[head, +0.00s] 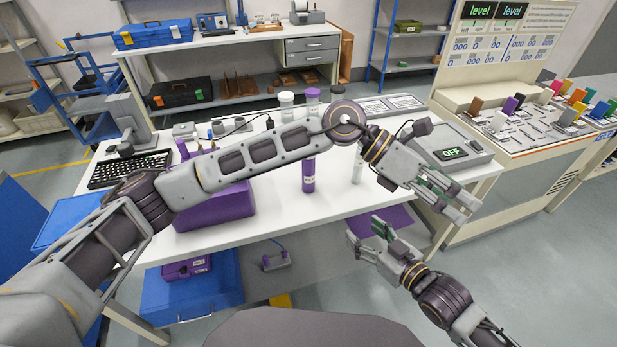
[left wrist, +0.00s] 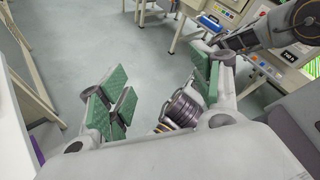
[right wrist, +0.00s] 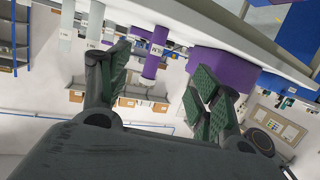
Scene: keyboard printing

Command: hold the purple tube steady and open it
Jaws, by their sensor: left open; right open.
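The purple tube (right wrist: 155,58) also shows in the right wrist view, beyond the fingers. My left gripper (head: 465,208) is open and empty, to the right of the tube past the table's right side. My right gripper (head: 366,232) is open and empty, lower right of the tube, in front of the table edge.
A pale tube (head: 357,170) stands right of the purple one. A purple box (head: 215,208) and a keyboard (head: 130,169) are to the left. Lidded jars (head: 286,104) stand behind my left arm. A device reading OFF (head: 452,152) sits at the right.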

